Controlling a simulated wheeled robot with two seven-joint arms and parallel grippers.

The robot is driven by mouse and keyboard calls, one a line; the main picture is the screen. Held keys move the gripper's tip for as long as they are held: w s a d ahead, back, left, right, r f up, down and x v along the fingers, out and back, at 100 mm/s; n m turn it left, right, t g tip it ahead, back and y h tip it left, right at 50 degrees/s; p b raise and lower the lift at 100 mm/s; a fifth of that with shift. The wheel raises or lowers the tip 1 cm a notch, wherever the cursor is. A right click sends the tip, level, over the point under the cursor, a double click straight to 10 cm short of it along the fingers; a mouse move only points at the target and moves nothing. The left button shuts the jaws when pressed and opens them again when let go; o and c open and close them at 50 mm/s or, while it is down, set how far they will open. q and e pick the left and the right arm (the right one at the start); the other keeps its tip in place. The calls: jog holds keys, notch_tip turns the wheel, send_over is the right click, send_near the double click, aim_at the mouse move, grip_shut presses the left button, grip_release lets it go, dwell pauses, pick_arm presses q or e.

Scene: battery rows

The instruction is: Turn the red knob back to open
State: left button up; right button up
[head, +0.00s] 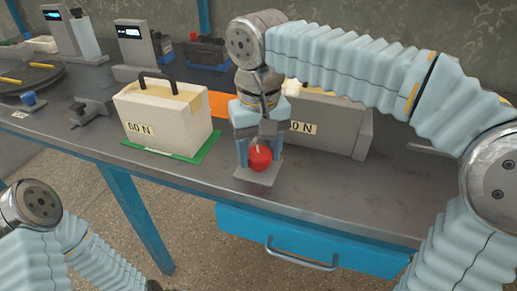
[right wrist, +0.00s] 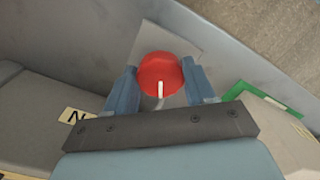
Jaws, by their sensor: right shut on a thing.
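The red knob (head: 260,158) sits on a small grey plate (head: 257,174) near the front edge of the table. A white line marks the knob's top. My right gripper (head: 259,157) reaches down over the knob from above. In the right wrist view the knob (right wrist: 161,75) is between the two blue fingers (right wrist: 160,84), and the gripper is shut on it. In that view the white mark points down toward the gripper's palm. My left arm shows at the lower left, but its gripper jaws are not visible.
A white box marked 60 N (head: 163,118) stands on a green mat (head: 190,155) left of the knob. A grey box (head: 335,125) with a partly hidden label stands behind the right gripper. A blue drawer (head: 310,243) hangs below the table edge. The tabletop (head: 390,205) at right front is clear.

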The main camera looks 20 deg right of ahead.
jog(key=n, duration=0.7)
jog(key=shift+d, duration=0.15)
jog(key=n, duration=0.4)
jog(key=shift+w, duration=0.1)
jog(key=n, duration=0.4)
jog(key=shift+n, duration=0.3)
jog(key=n, duration=0.3)
jog(key=shift+w+n, duration=0.1)
jog(key=shift+n, duration=0.2)
jog(key=n, duration=0.3)
jog(key=shift+n, duration=0.3)
jog(key=n, duration=0.4)
jog(key=shift+w, duration=0.15)
jog(key=shift+n, duration=1.9)
jog(key=o, duration=1)
